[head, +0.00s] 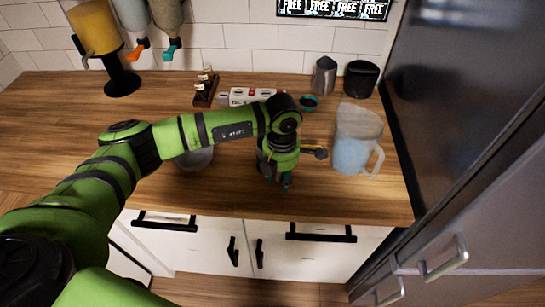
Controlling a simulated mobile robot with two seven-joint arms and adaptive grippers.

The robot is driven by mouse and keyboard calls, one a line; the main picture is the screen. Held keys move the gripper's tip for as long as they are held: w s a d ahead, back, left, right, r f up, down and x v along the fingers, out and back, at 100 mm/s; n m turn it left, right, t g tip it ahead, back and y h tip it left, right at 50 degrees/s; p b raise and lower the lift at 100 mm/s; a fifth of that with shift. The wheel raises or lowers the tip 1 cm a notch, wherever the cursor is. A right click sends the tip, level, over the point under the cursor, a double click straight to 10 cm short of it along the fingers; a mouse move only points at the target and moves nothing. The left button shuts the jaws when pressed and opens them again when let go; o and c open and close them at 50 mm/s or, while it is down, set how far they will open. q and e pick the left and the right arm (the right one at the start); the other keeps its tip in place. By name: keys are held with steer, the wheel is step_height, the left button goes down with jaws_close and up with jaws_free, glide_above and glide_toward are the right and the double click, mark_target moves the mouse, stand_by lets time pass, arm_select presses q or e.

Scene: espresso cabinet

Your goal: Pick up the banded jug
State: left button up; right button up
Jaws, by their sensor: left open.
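A large jug (352,152) stands upright near the right end of the wooden counter. Its lower part is pale blue, its upper part greyish, and its handle points right and forward; I cannot tell for sure that this is the banded one. My left gripper (277,182) points down over the front of the counter, left of this jug and apart from it. It is open, and its fingertips are small and partly hidden under the wrist. A small metal pitcher (324,76) stands at the back. My right gripper is not in view.
A grey bowl-like vessel (196,159) is partly hidden behind my left arm. A dark canister (361,79), a small dark cup (309,103), a bottle rack (206,92) and a white-red box (248,96) stand behind. A tall dark cabinet (460,100) bounds the right.

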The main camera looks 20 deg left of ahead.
arm_select(q)
jaws_close()
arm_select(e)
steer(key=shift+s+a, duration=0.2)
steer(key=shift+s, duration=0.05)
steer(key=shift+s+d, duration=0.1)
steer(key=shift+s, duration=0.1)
arm_select(q)
steer(key=shift+w+r, duration=0.1)
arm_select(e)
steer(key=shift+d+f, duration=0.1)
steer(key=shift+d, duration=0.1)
arm_select(q)
steer(key=shift+r, duration=0.15)
steer(key=shift+r+b, duration=0.9)
steer(key=shift+r, duration=0.2)
steer(key=d+r+b, duration=0.5)
steer(key=d+r, duration=0.3)
steer(key=d, duration=0.3)
steer(key=shift+d, duration=0.35)
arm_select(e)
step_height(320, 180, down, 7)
